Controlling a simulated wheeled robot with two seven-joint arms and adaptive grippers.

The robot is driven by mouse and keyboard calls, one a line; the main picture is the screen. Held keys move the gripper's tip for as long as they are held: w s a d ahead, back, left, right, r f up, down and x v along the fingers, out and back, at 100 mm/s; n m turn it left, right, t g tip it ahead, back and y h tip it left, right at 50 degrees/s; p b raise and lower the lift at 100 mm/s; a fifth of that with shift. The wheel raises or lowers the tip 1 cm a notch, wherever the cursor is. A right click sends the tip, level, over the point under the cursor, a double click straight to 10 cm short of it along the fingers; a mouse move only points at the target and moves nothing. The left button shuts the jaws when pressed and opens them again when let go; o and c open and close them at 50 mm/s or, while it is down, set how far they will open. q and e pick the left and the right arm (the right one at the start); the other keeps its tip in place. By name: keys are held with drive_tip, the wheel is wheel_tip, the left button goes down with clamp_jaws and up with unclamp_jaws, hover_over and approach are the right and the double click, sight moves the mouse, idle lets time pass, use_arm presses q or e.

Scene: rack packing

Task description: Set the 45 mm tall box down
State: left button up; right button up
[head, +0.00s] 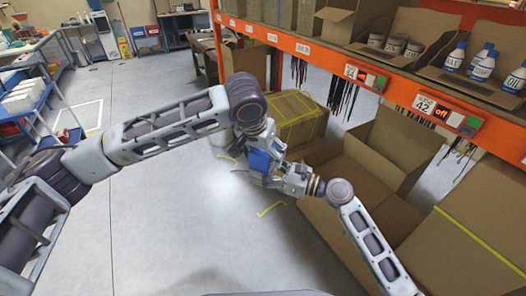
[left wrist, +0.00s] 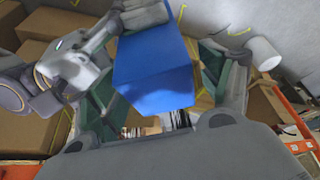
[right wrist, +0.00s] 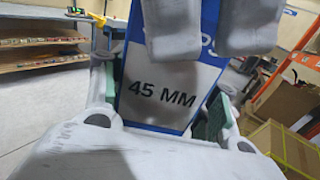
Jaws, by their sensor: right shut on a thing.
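The blue box (head: 260,162) is held in the air above the floor, between my two grippers. In the right wrist view the box (right wrist: 160,95) shows a grey label reading "45 MM". My right gripper (head: 282,176) is shut on it, with a finger on each side. My left gripper (head: 264,148) is just above, its fingers on either side of the box (left wrist: 155,75) in the left wrist view. A narrow gap shows beside the right-hand finger there, and the left gripper looks open. The box's far side is hidden.
An open cardboard carton (head: 350,165) stands at the right, below the orange rack (head: 300,46). A taped carton (head: 290,118) stands behind the grippers. White bottles (head: 482,66) and jars stand in boxes on the shelf. The grey floor (head: 190,220) is clear at centre left.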

use_arm(q)
drive_tip(key=c, duration=1.2)
drive_tip(key=shift+c, duration=0.4)
use_arm(e)
drive_tip(key=o, duration=1.3)
drive_tip(key=shift+v, duration=6)
drive_tip(key=shift+w+f, duration=0.1)
